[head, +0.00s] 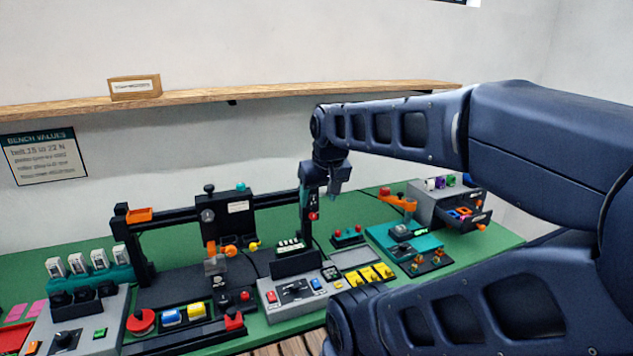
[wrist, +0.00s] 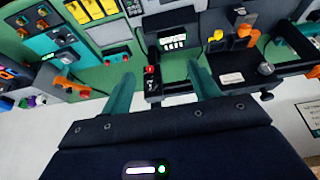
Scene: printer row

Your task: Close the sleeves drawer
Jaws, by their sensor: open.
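A grey drawer cabinet (head: 428,203) stands at the right end of the green bench. Its lower drawer (head: 470,222) is pulled out, with orange, blue and purple pieces inside and an orange handle (head: 481,227) on its front. Another orange handle shows above it. The labels are too small to read, so I cannot tell which drawer is the sleeves drawer. My gripper (head: 338,190) hangs in the air over the bench, left of the cabinet and apart from it. In the wrist view, my gripper (wrist: 162,88) is open and empty; part of the cabinet shows at the left edge.
Small coloured spools stand on the cabinet. A teal station with an orange arm (head: 397,203) stands just left of it. A dark gantry (head: 178,206), a control box (head: 290,292) and yellow pieces (head: 375,274) crowd the bench. A wooden shelf (head: 260,93) runs along the wall.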

